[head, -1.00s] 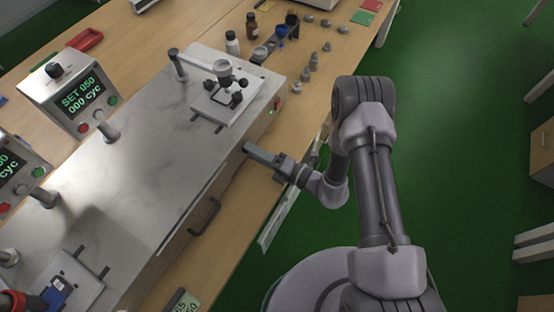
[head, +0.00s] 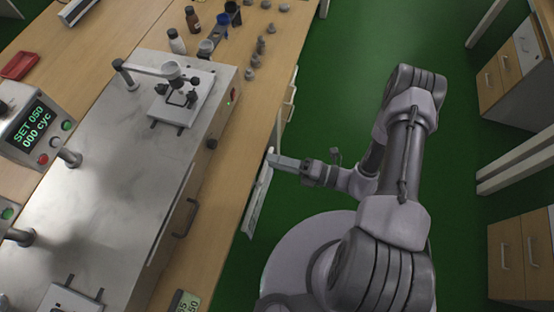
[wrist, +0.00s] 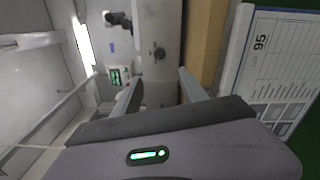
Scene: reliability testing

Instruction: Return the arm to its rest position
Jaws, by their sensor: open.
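My gripper (head: 272,158) is at the end of my arm, to the right of the bench's front edge and over the green floor in the head view. In the wrist view its two fingers (wrist: 157,82) stand apart with nothing between them, so it is open and empty. A lit green strip shows on my gripper's body in the wrist view. My arm is folded, with its elbow raised at the right of the head view.
The metal test machine (head: 95,165) stands on the wooden bench (head: 222,165), with a control box (head: 38,130) behind it. Bottles (head: 177,40) and several small grey weights (head: 262,45) sit at the bench's far end. Drawer cabinets (head: 520,258) stand right, across open green floor.

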